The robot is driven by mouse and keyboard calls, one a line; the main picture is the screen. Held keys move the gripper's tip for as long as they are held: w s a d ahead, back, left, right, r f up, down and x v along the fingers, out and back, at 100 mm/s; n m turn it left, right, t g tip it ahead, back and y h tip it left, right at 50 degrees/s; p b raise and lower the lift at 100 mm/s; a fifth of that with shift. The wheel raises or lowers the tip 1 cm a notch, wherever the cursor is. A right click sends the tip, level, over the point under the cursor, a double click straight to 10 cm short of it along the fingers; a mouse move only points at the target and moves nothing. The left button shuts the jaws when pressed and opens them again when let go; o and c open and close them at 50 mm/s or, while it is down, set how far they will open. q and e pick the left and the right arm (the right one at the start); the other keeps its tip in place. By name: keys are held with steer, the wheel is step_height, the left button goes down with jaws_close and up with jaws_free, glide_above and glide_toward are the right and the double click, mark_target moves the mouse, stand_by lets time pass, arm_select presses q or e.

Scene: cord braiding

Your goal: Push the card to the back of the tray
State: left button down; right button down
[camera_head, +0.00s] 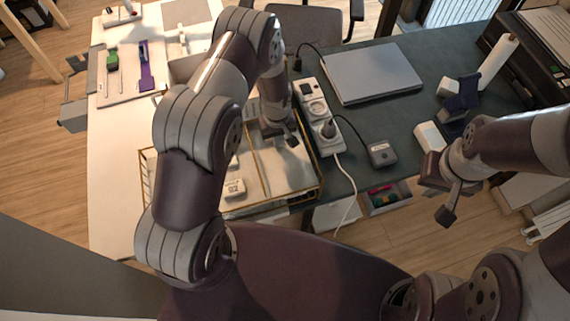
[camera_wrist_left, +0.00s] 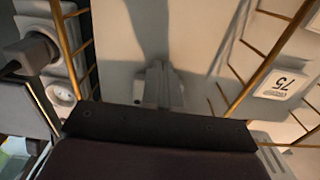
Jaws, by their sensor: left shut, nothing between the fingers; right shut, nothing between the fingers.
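The tray (camera_head: 319,188) has gold wire edges and stands at the front of the desk in the head view, partly hidden by my left arm. A pale flat surface (camera_wrist_left: 120,40) lies between its gold wires in the left wrist view; I cannot tell the card from the tray floor there. My left gripper (camera_head: 289,138) is shut and empty, pointing down over the tray's right part; its fingertips (camera_wrist_left: 158,72) show over the pale surface. I cannot tell whether they touch it. My right gripper (camera_head: 447,207) is shut and empty, off the desk's front edge at the right.
A white block marked 75 (camera_head: 235,188) sits in the tray's front part. A power strip (camera_head: 318,115) with plugs and a cable stands close to the tray's right. A closed laptop (camera_head: 372,72) and a small dark box (camera_head: 382,153) lie farther right.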

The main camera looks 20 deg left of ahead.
arm_select(q)
steer(key=shift+w+a+b, duration=0.45)
steer(key=shift+w+a, duration=0.1)
steer(key=shift+w, duration=0.25)
steer(key=r+p, duration=0.1)
steer(key=s+d+r+p, duration=0.1)
steer(key=r+p, duration=0.1)
steer(key=s+r+p, duration=0.1)
steer(key=shift+d+r, duration=0.2)
steer(key=shift+r, duration=0.05)
steer(key=shift+s+d+r+p, duration=0.15)
steer(key=shift+s+r+p, duration=0.15)
steer(key=shift+p, duration=0.25)
steer(key=shift+f, duration=0.1)
